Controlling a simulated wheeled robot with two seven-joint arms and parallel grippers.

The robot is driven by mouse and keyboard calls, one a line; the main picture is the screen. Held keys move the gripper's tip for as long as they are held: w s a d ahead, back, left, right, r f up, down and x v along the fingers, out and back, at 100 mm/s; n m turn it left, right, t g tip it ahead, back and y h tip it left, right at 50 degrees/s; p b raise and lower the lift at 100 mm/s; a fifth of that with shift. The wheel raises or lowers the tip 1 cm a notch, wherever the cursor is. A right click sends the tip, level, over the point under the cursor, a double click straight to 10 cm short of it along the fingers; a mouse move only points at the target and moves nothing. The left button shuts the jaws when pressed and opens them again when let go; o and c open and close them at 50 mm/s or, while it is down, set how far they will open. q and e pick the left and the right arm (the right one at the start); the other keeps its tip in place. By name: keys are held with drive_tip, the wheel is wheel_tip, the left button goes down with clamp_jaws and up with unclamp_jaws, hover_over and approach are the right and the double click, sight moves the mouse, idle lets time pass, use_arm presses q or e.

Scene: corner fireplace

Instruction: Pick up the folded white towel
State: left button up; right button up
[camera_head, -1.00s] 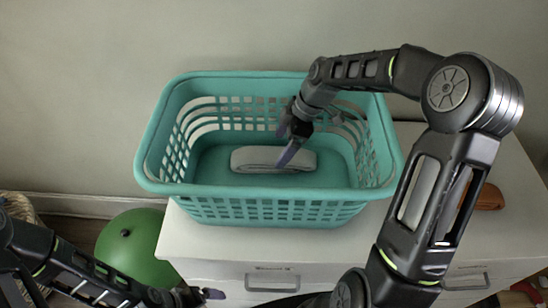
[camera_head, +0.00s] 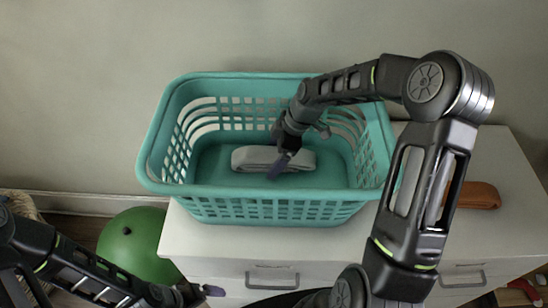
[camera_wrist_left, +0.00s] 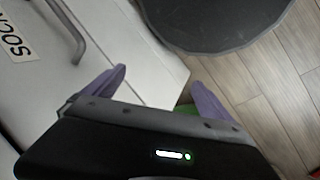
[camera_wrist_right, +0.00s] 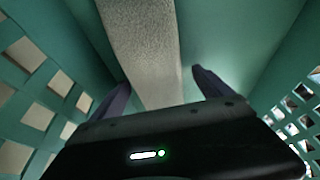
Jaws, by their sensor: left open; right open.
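The folded white towel (camera_head: 255,157) lies on the floor of a teal laundry basket (camera_head: 215,188). My right gripper (camera_head: 280,160) reaches down into the basket, and its fingers partly cover the towel in the head view. In the right wrist view the towel (camera_wrist_right: 145,45) runs as a pale strip between the open fingers of the right gripper (camera_wrist_right: 160,90), beyond their tips. I cannot tell whether the fingers touch it. My left gripper (camera_wrist_left: 160,82) is open and empty, low in front of the cabinet.
The basket stands on a white cabinet (camera_head: 215,240) with drawers. A brown object (camera_head: 480,195) lies on its top at right. A green ball (camera_head: 130,243) is on the floor at left. The basket's slatted walls surround my right gripper. A dark round surface (camera_wrist_left: 215,25) shows in the left wrist view.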

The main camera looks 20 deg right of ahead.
sight(274, 153)
drive_tip(key=shift+c, duration=0.3)
drive_tip(key=c, duration=1.6)
drive_tip(key=shift+r, duration=0.15)
wheel_tip(274, 153, up, 10)
drive_tip(key=shift+f+b, duration=0.1)
drive_tip(key=shift+b, duration=0.75)
